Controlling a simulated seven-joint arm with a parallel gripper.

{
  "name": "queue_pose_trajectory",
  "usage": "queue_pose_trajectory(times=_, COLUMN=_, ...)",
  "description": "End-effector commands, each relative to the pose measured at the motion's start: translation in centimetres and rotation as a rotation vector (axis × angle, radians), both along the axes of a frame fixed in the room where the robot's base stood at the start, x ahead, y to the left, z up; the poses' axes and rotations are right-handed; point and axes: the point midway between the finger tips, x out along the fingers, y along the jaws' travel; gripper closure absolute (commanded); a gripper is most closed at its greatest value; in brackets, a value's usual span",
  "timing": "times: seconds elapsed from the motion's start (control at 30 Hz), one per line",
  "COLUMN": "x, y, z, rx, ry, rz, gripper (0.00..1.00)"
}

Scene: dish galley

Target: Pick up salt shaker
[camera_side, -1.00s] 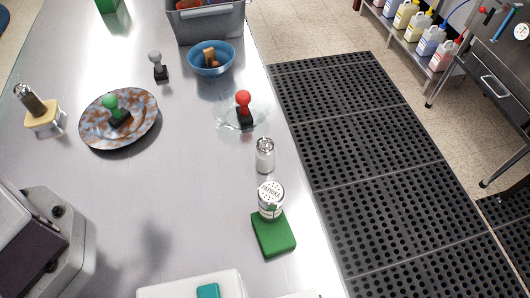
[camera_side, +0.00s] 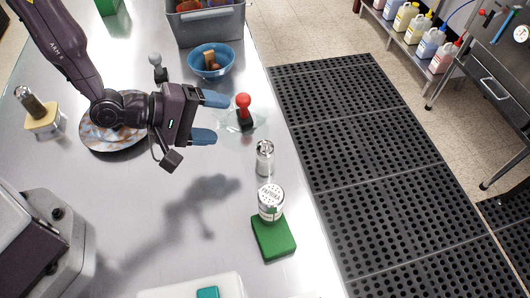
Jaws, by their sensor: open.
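The salt shaker (camera_side: 264,160), clear glass with a silver top, stands upright on the steel counter right of centre. A second shaker (camera_side: 271,204) with a white perforated top and printed label stands on a green block (camera_side: 273,238) just in front of it. My gripper (camera_side: 222,117) is open and empty, its two blue fingers pointing right. In the picture it lies up and to the left of the salt shaker, apart from it and above the counter.
A red-knobbed stamp (camera_side: 243,113) stands on a clear dish (camera_side: 260,121) beside my fingertips. A blue bowl (camera_side: 212,64) and grey bin (camera_side: 214,28) are behind. A patterned plate (camera_side: 101,137) lies partly under my arm. The counter's right edge is close to the shakers.

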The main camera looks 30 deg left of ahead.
Motion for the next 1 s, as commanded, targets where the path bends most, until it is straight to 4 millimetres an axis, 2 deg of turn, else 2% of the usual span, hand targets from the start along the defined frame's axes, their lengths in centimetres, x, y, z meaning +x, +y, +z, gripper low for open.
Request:
queue_pose_trajectory(times=0.03, x=-1.0, y=-1.1, z=-1.5, rx=-0.124, ry=0.051, rz=0.036, gripper=0.31)
queue_pose_trajectory(times=0.1, x=-2.1, y=-2.4, z=-2.8, rx=-0.304, ry=0.110, rz=0.096, gripper=0.31)
queue_pose_trajectory(times=0.27, x=-4.9, y=-4.2, z=-4.8, rx=-0.726, ry=0.252, rz=0.256, gripper=0.31)
queue_pose_trajectory(times=0.4, x=-7.2, y=-4.4, z=-5.8, rx=-1.051, ry=0.354, rz=0.402, gripper=0.31)
queue_pose_trajectory(times=0.6, x=-8.8, y=-3.9, z=-6.3, rx=-1.295, ry=0.412, rz=0.519, gripper=0.31)
queue_pose_trajectory(times=0.77, x=-8.2, y=-4.3, z=-6.3, rx=-1.339, ry=0.417, rz=0.535, gripper=0.31)
queue_pose_trajectory(times=1.0, x=-4.2, y=-6.4, z=-6.2, rx=-1.337, ry=0.414, rz=0.533, gripper=0.31)
